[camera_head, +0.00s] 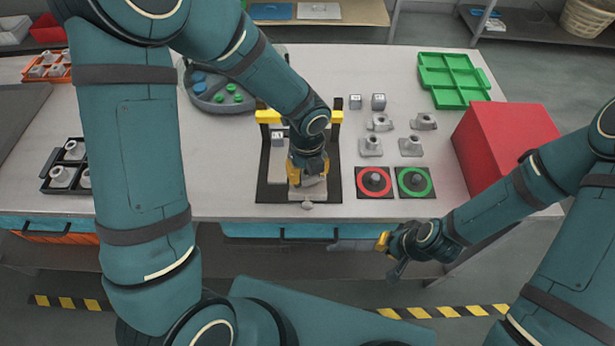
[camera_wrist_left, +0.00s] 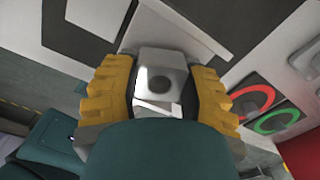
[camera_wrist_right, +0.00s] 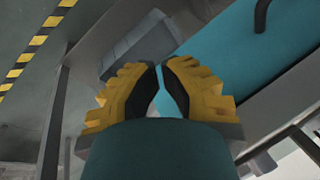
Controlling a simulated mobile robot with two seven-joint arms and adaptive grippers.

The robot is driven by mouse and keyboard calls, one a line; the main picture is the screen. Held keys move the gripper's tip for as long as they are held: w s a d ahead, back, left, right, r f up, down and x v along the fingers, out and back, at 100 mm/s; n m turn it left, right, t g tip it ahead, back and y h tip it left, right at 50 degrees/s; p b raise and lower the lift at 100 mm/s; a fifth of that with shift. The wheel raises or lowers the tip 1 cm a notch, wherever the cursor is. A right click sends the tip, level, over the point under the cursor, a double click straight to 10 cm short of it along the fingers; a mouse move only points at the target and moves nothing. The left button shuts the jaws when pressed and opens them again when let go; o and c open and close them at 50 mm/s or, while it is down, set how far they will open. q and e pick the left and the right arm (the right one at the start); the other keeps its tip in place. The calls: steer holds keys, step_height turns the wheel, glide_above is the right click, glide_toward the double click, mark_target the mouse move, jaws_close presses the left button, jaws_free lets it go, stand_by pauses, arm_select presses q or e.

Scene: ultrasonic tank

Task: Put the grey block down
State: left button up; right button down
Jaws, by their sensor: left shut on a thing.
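My left gripper (camera_head: 308,181) is shut on a grey block (camera_wrist_left: 160,72), low over the front of a black fixture (camera_head: 268,191) with a yellow bar (camera_head: 268,117). In the left wrist view the block sits between the yellow fingers (camera_wrist_left: 160,95) and shows a round dark mark on its face. Whether its underside touches a surface is hidden. My right gripper (camera_head: 388,246) is empty, in front of the table; in the right wrist view its fingertips (camera_wrist_right: 159,68) are nearly together.
Small grey blocks (camera_head: 378,101) and several grey fittings (camera_head: 411,146) stand right of the fixture. A red-ringed pad (camera_head: 361,190) and a green-ringed pad (camera_head: 401,190) lie close by. A red box (camera_head: 505,140) and green tray (camera_head: 452,80) occupy the right side.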

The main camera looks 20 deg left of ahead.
arm_select(q)
steer(key=shift+f, duration=0.45)
steer(key=shift+r, duration=0.15)
arm_select(e)
steer(key=shift+f, duration=0.3)
steer(key=shift+s, duration=0.1)
arm_select(q)
steer(key=o, duration=1.2)
arm_select(e)
steer(key=shift+f, duration=0.1)
arm_select(q)
step_height(320, 180, up, 12)
steer(key=p, duration=1)
arm_select(e)
step_height(320, 180, up, 12)
steer(key=shift+d+f, duration=0.2)
